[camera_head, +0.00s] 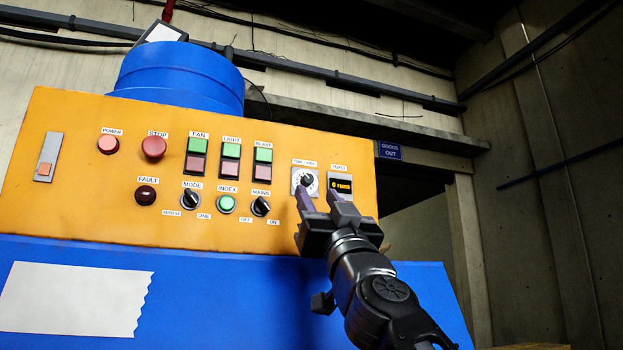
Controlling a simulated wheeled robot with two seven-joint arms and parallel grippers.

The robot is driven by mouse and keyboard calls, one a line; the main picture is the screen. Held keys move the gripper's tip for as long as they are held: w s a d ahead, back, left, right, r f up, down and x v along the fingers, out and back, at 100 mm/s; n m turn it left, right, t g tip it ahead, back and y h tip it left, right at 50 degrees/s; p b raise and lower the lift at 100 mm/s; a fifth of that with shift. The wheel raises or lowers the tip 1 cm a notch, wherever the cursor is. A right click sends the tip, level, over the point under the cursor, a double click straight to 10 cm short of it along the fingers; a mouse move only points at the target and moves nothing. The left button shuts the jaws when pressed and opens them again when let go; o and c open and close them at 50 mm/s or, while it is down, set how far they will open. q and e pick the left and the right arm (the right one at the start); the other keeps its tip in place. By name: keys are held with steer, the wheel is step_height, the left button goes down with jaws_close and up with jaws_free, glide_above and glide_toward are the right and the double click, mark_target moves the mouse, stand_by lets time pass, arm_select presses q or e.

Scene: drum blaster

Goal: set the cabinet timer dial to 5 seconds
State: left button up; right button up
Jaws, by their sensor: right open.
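The timer dial (304,180) is a round white-faced dial with a dark knob, under a small label on the right part of the orange cabinet panel (80,215). My right gripper (322,198) is open just below and in front of the dial. Its left finger overlaps the dial's lower edge in the picture, and its right finger is below the info display (341,185). I cannot tell whether a finger touches the knob. The dial's markings and pointer are too small to read. My left gripper is not in view.
Left of the dial are the fan, light and blast switches (230,160), the mains knob (261,206), the green index button (226,204), and the red stop button (153,148). A blue drum (180,75) rises behind the panel. An opening lies to the right.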

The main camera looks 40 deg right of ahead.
mark_target(309, 182)
steer(key=p+x, duration=0.2)
steer(key=x, duration=0.3)
steer(key=shift+p, duration=0.4)
jaws_close()
